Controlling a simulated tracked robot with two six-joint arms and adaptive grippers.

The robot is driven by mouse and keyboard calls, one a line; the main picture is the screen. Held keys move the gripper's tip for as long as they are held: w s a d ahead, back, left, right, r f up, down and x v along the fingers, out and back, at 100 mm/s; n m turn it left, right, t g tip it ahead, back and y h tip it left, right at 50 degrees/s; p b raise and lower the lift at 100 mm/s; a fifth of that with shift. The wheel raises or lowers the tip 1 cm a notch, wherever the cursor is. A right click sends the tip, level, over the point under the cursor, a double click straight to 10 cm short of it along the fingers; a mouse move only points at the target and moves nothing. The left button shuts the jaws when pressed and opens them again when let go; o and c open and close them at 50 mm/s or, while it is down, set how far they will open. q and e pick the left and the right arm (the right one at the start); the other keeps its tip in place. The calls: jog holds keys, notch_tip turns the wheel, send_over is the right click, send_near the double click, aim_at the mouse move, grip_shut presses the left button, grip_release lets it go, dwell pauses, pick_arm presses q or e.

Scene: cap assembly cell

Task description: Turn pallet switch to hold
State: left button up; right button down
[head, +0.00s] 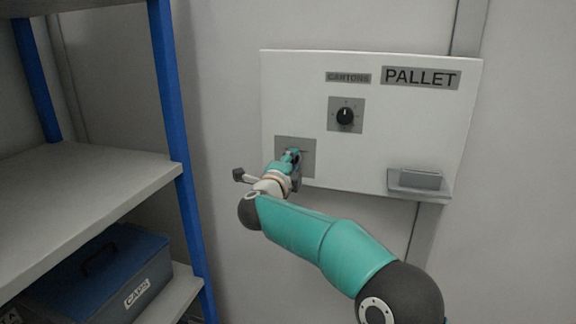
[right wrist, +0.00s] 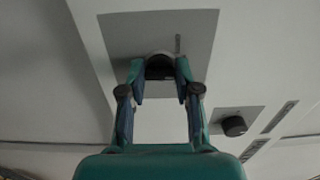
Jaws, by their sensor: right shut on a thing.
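A white panel (head: 300,85) hangs on the wall with a large PALLET label (head: 420,77) at its upper right. My right gripper (head: 290,157) reaches the grey plate (head: 308,144) at the panel's lower left. In the right wrist view my right gripper (right wrist: 160,78) is shut on a dark knob (right wrist: 160,68) on that plate (right wrist: 120,35). In the head view the gripper hides this knob, and its pointing direction cannot be told. A second black knob (head: 345,115) sits on its own plate under a CARTONS label (head: 348,77); nothing touches it. My left gripper is out of view.
A small ledge (head: 428,193) with a grey block (head: 420,180) juts from the panel's lower right. A shelf unit with blue posts (head: 172,95) stands at left. A blue box (head: 105,268) marked CAPS lies on its lower shelf. Bare wall separates shelf and panel.

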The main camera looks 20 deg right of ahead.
jog(key=shift+f, duration=0.25)
jog(key=c, duration=0.8)
grip_release()
jog(key=shift+r, duration=0.1)
jog(key=v, duration=1.2)
jog(key=shift+d, duration=0.1)
